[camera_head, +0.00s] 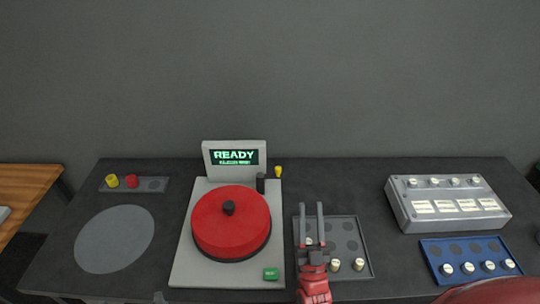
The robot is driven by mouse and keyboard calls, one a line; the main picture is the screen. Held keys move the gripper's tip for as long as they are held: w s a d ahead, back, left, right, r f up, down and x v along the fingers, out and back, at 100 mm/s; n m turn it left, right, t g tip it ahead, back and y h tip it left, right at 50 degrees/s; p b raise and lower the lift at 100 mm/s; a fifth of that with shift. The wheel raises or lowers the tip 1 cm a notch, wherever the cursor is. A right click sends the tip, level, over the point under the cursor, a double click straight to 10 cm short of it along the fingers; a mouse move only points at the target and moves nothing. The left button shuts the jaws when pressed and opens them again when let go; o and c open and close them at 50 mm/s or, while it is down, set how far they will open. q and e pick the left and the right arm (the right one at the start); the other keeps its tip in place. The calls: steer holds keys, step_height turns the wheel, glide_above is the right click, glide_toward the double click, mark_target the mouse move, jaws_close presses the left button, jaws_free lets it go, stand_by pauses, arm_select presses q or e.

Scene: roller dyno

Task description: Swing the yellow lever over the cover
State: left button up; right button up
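The yellow lever (278,171) is small and stands upright at the back right corner of the grey machine (185,262), beside a dark post (261,184). The red round cover (218,222), with a black knob on top, sits on the machine to the left of and in front of the lever. The lever is apart from the cover. My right gripper (311,215) is in front of and to the right of the lever, over a grey tray. Its two fingers point away from me with a gap between them, and it appears empty. My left gripper is not in view.
The machine's screen (234,157) reads READY, and a green button (270,273) is at its front right. The grey tray (365,262) holds small white-topped pieces. A grey box (445,205) and blue tray (460,247) stand right. A grey disc (115,238) lies left.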

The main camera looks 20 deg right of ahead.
steer(key=w+d+f+g+y+p, duration=0.25)
steer(key=w+g+p, duration=0.2)
steer(key=w, duration=0.35)
steer(key=n+g+y+p, duration=0.3)
steer(key=g+p, duration=0.1)
glide_toward(278, 167)
steer(key=w, duration=0.2)
steer(key=w+f, duration=0.1)
steer(key=w, duration=0.1)
steer(key=shift+w, duration=0.1)
steer(key=w+b, duration=0.6)
steer(key=w, duration=0.1)
steer(key=shift+w+d+f, duration=0.1)
steer(key=shift+d+f, duration=0.1)
steer(key=shift+f, duration=0.1)
steer(key=shift+w+d+r+b, duration=0.1)
steer(key=shift+w+r+b, duration=0.25)
steer(key=shift+w+b, duration=0.3)
jaws_close()
